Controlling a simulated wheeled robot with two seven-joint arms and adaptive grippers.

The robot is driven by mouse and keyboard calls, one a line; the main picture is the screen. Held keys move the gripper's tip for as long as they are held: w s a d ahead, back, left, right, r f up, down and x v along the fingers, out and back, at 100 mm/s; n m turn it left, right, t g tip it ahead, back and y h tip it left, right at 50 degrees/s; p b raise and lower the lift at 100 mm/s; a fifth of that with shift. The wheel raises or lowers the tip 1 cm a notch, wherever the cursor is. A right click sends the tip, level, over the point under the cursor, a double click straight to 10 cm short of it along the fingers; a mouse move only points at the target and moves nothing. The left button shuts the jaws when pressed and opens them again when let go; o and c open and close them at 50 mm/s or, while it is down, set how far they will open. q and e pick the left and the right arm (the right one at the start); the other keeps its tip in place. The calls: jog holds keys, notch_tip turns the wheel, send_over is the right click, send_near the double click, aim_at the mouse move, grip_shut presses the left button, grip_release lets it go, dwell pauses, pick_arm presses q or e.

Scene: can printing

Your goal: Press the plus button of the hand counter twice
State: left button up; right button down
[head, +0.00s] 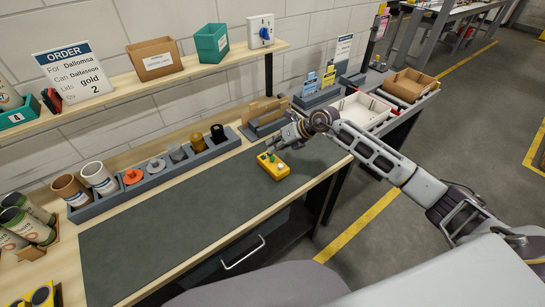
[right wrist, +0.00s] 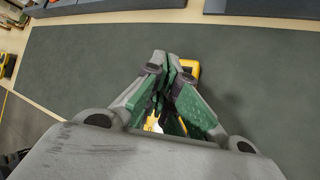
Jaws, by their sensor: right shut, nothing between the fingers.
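The hand counter is a small yellow box (head: 279,171) with a green button and other small marks on top. It lies on the dark mat (head: 180,215) near the mat's right end. My right gripper (head: 270,149) is shut and empty, with its fingertips over the counter's back left part; I cannot tell whether they touch it. In the right wrist view the shut fingers (right wrist: 172,68) cover most of the counter (right wrist: 190,69), and only yellow edges show. My left gripper is not in view.
A grey rack (head: 160,172) with several lids and cans stands along the back of the mat. A cardboard holder (head: 265,112) stands behind the counter. A white tray (head: 361,110) is on the right bench. The mat left of the counter is clear.

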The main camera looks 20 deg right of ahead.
jog(key=shift+r+p, duration=1.3)
jog(key=shift+r, duration=1)
